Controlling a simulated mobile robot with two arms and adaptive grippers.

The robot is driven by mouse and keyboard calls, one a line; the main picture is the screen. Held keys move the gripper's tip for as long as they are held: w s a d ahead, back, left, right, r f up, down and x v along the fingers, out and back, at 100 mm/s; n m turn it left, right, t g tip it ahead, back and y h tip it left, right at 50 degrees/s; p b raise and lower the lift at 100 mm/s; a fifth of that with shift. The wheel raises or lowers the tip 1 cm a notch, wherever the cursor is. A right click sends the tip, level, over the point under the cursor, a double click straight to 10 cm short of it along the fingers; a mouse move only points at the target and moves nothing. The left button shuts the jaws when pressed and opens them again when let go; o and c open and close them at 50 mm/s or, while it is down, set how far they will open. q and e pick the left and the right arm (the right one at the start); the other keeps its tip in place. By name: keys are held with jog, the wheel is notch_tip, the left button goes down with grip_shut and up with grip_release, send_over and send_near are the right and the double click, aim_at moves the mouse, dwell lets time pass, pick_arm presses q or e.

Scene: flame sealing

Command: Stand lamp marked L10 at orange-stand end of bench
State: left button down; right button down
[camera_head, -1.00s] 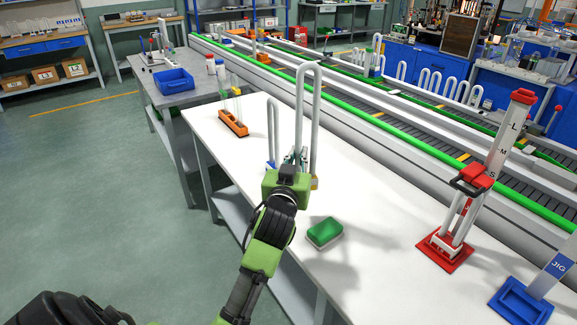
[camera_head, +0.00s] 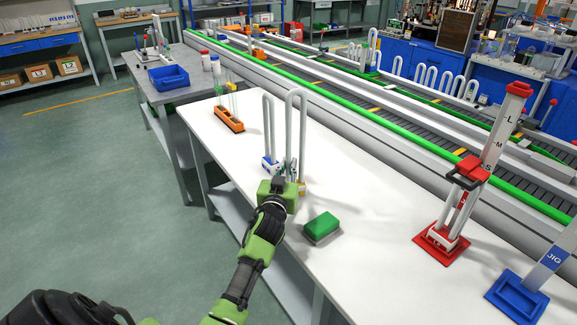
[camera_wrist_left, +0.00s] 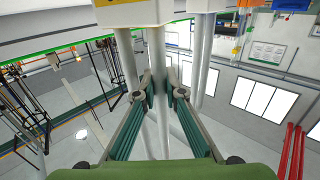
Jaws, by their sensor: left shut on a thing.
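My left gripper (camera_head: 281,184) is shut on one tube of a tall white U-shaped lamp (camera_head: 303,125), low down near its base. The lamp stands upright over the white bench (camera_head: 370,225) and has a yellow mark at its base. I cannot read an L10 mark, nor tell whether the base touches the bench. The wrist view shows the held tube (camera_wrist_left: 157,70) between the fingers. A shorter U-shaped lamp (camera_head: 265,125) with a blue-marked base is just behind and left of it. The orange stand (camera_head: 228,119) with thin glass tubes is at the bench's far left end.
A green block (camera_head: 321,225) lies right of my gripper. A red-based gauge stand (camera_head: 440,243) and a blue jig (camera_head: 518,298) stand at the right. A conveyor with a green rail (camera_head: 400,127) runs behind. The bench between orange stand and lamps is clear.

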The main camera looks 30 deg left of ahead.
pick_arm(q)
jog(key=shift+f, duration=0.15)
jog(key=c, duration=2.1)
grip_release()
jog(key=shift+s+d, duration=0.1)
jog(key=shift+s, duration=0.05)
jog(key=v, duration=1.1)
jog(key=shift+s+b, duration=0.3)
jog(key=shift+s, duration=0.05)
